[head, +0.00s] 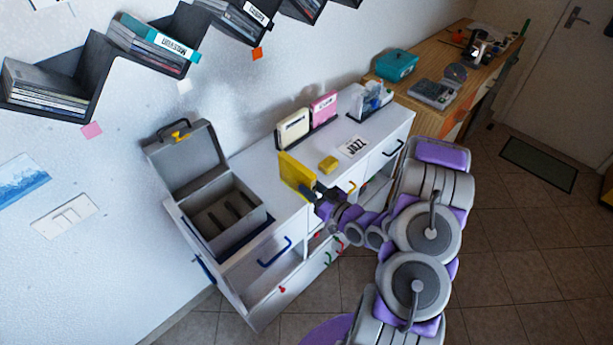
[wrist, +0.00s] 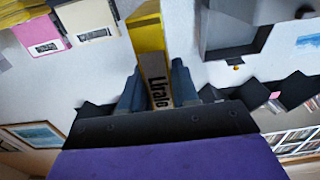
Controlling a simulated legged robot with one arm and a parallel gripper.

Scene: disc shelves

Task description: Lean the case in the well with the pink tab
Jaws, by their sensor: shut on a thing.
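My gripper (head: 316,194) is shut on a yellow case (head: 296,174) and holds it upright over the white cabinet top. In the wrist view the case (wrist: 147,32) stands between the fingers (wrist: 157,88), its pale lettered spine towards the camera. The pink tab (head: 91,130) is on the wall under the lower corner of the leftmost visible well (head: 92,85) of the dark zigzag shelf. That well holds a leaning stack of cases (head: 45,87). The pink tab also shows in the wrist view (wrist: 275,95). My gripper is well below and right of that well.
An open grey box (head: 262,215) stands on the cabinet, left of my gripper. White (head: 184,86) and orange (head: 257,53) tabs mark other wells.

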